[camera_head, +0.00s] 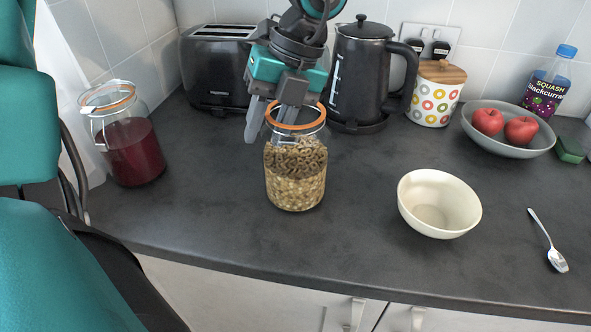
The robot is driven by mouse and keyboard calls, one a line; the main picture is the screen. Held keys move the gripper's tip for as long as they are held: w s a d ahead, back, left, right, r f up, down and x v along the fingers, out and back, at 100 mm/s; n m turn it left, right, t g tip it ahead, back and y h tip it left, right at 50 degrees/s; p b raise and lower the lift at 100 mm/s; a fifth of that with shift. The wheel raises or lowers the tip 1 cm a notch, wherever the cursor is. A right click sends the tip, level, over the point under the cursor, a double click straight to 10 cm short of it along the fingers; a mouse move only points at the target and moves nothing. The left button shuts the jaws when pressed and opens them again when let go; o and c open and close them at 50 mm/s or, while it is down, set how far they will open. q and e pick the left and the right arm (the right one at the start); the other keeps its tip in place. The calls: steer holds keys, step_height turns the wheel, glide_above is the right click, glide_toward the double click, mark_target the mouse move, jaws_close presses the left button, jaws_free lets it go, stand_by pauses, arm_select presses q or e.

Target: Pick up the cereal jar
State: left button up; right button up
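The cereal jar (296,175) is a clear glass jar with an orange ring at its top. It stands upright on the dark counter, with brown pieces above paler cereal inside. My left gripper (271,127) points down at the jar's top from behind, its fingers apart. One finger is left of the rim and the other is by the mouth; whether either touches the glass I cannot tell. The jar is on the counter and not lifted. My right gripper is not in view.
A jar of red contents (132,152) stands left. A toaster (212,72) and black kettle (362,75) stand behind. A cream bowl (438,205) and spoon (547,242) lie right, with a fruit bowl (497,143) further back. The counter (225,225) in front is clear.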

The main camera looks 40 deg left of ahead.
arm_select(q)
jaws_close()
steer(key=shift+w+r, duration=0.1)
stand_by(1.2)
